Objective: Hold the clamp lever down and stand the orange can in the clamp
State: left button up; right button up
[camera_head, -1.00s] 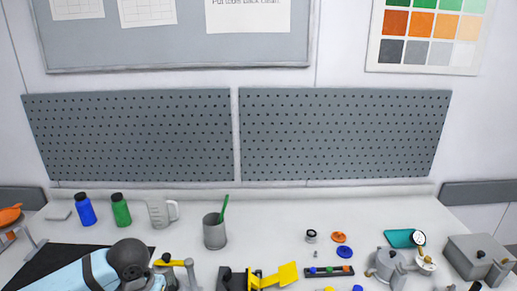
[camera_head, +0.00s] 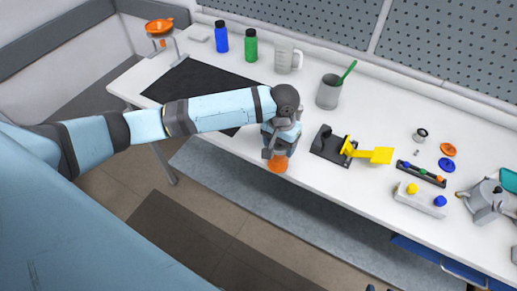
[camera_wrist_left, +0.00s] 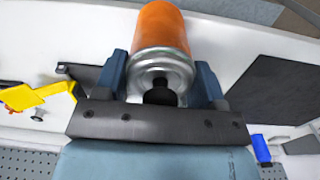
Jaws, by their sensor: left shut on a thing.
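The orange can (camera_head: 278,164) is in my left gripper (camera_head: 281,153), at the front edge of the bench and left of the clamp. The left wrist view shows the can (camera_wrist_left: 160,28) with its silver shoulder and black nozzle towards me, one finger of the gripper (camera_wrist_left: 165,82) on each side. The clamp (camera_head: 328,144) has a dark base and a yellow lever (camera_head: 376,155) sticking out to the right. The lever also shows at the left of the left wrist view (camera_wrist_left: 22,97). Nothing touches the lever. My right gripper is not in view.
A grey cup with a green brush (camera_head: 328,92) stands behind the clamp. A clear jug (camera_head: 287,57), green bottle (camera_head: 251,45) and blue bottle (camera_head: 222,37) stand farther back. Right of the clamp are a dark strip (camera_head: 421,174) and a pale block (camera_head: 419,200). A black mat (camera_head: 205,86) lies left.

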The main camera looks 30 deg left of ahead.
pick_arm(q)
jog(key=w+d+r+m+p, duration=0.2)
jog(key=w+d+r+p, duration=0.1)
jog(key=w+d+r, duration=1.2)
notch_tip(320, 180, down, 8)
jog(key=w+a+b, duration=0.1)
jog(key=a+b, duration=0.1)
jog(key=b, duration=0.4)
jog(key=shift+r, duration=0.25)
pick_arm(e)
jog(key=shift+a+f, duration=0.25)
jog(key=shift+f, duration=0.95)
pick_arm(q)
jog(key=shift+a, duration=0.1)
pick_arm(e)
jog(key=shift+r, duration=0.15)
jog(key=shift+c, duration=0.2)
